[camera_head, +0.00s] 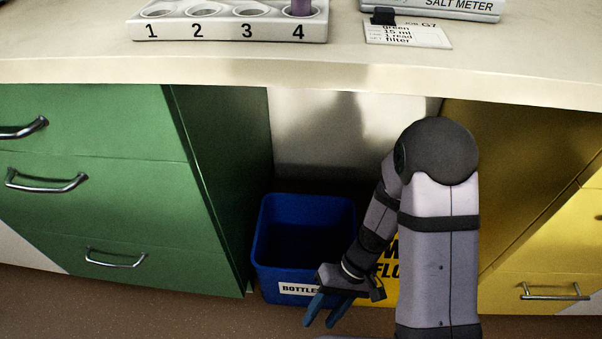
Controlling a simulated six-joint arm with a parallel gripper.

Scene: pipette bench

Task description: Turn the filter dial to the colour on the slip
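A white slip (408,34) lies on the bench top near its front edge, under a small black clip. Its print includes "green", "15 ml", "1 read" and "filter". No filter dial shows in this view. Part of a grey instrument labelled "SALT METER" (450,8) stands behind the slip, cut off by the top edge. My gripper (322,312) hangs low in front of the bench, below the bench top, with two blue fingers pointing down. The fingers are apart and nothing shows between them.
A white rack (228,30) numbered 1 to 4 sits on the bench (80,66), with a purple item (299,8) in hole 4. A blue bin (300,222) labelled "BOTTLES" stands below, behind my gripper. Green drawers (90,200) are left, yellow cabinets (545,240) right. A yellow sign (393,285) is partly hidden.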

